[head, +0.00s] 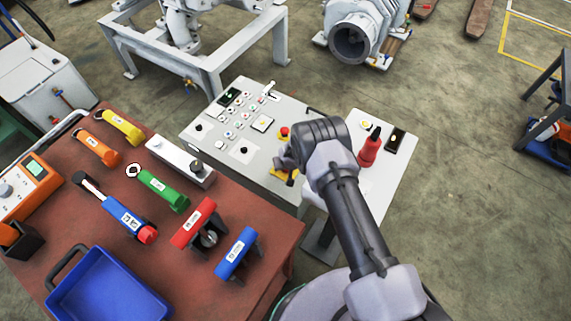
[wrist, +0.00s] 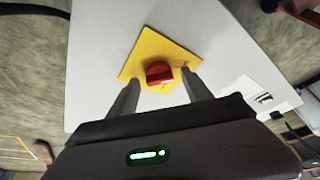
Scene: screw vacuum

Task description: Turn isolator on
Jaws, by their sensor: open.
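The isolator is a red rotary handle on a square yellow plate. In the wrist view the red handle (wrist: 159,72) and yellow plate (wrist: 150,48) show clearly on the pale panel. In the head view my arm partly covers the yellow plate (head: 278,171), and the handle is hidden. My gripper (head: 287,168) is open over the plate. In the wrist view my gripper (wrist: 160,80) has one finger left and one right of the handle. I cannot tell how deep the fingers reach or whether they touch it.
The grey control panel (head: 215,152) carries several buttons and a red stop button (head: 284,131) behind my gripper. A red bottle-shaped object (head: 370,148) stands right of my arm. The red-brown bench (head: 85,205) at left holds several tools and a blue bin (head: 108,290).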

